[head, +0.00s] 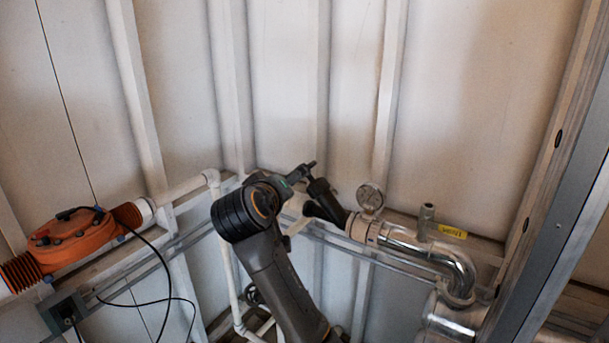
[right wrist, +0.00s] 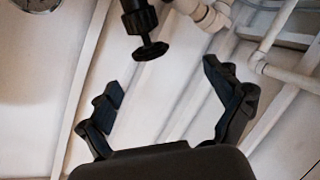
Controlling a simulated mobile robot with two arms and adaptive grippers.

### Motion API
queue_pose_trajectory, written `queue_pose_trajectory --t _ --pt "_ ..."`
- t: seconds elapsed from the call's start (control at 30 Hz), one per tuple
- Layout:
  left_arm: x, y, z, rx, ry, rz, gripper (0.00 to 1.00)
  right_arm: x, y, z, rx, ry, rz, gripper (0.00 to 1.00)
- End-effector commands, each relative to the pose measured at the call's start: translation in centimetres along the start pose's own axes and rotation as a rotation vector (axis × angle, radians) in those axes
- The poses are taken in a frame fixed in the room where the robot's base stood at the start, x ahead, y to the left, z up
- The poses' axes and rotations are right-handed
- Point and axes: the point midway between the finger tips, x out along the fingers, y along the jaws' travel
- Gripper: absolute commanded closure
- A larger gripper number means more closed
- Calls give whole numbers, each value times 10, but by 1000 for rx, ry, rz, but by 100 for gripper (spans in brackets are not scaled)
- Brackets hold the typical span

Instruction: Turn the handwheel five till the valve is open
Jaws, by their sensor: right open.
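A small black handwheel (right wrist: 150,51) sits on the end of a black valve stem, seen nearly edge-on in the right wrist view. I take it to be handwheel five, but no label is readable. The black valve (head: 328,200) also shows in the head view, left of the pressure gauge and partly hidden by my arm. My right gripper (right wrist: 162,80) is open and empty, its two fingers spread wide. The handwheel appears ahead of the fingertips, between their lines and apart from both. In the head view the right gripper (head: 303,174) is small, dark and close to the valve. My left gripper is not in view.
The pressure gauge (head: 370,197) stands above a silver pipe (head: 440,258). An orange unit (head: 70,242) with a black cable is at the left. White pipes (right wrist: 285,73) run right of the gripper. A metal frame post (head: 560,210) borders the right side.

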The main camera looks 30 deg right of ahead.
Motion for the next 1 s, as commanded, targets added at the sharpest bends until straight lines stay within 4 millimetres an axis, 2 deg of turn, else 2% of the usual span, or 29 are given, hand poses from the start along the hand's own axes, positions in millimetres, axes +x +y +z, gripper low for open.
queue_pose_trajectory --t 0.03,0.17,0.27,0.7,0.83,1.0 --pt "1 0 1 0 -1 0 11 -6 10 -4 21 3 14 9" --pt "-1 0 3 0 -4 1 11 -5 20 -6 37 -1 27 9" --pt "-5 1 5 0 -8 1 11 8 21 -6 35 -3 28 9" --pt "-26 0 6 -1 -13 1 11 98 23 -6 34 -3 26 9" --pt "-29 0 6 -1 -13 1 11 115 23 -6 34 -2 25 9" --pt "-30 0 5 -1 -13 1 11 125 22 -6 36 -1 23 9"
